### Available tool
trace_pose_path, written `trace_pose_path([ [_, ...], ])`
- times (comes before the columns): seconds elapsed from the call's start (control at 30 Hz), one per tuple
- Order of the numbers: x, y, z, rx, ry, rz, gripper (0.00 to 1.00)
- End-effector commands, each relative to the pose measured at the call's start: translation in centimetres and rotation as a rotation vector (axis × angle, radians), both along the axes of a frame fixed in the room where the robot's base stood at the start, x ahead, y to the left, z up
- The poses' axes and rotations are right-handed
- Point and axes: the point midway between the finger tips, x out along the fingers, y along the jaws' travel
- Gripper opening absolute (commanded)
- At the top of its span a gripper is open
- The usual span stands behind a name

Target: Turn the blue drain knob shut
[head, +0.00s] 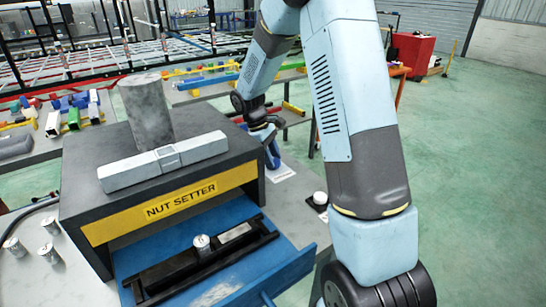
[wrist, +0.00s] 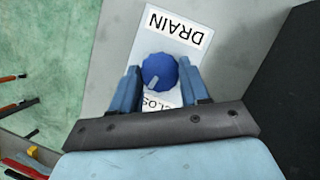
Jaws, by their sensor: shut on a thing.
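The blue drain knob (wrist: 158,68) shows in the wrist view, on a white plate (wrist: 178,45) marked DRAIN, which reads upside down. A lighter mark on the knob points down and slightly left, toward partly hidden lettering that begins CLOS. My gripper (wrist: 160,76) has its two blue fingers on either side of the knob, shut on it. In the head view my gripper (head: 271,150) is low at the bench behind the right side of the nut setter box. The knob cannot be made out clearly there.
The dark nut setter box (head: 85,195) stands left of my gripper, carrying a grey cylinder (head: 147,110) and a pale bar (head: 163,163). Its blue drawer (head: 290,272) is open at the front. A white-topped round part (head: 320,198) sits on the bench to the right.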

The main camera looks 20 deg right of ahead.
Motion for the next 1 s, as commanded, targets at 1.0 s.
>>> trace_pose_path([
  [1.0,-0.07,-0.36,-0.03,-0.003,-0.001,0.267,0.15],
])
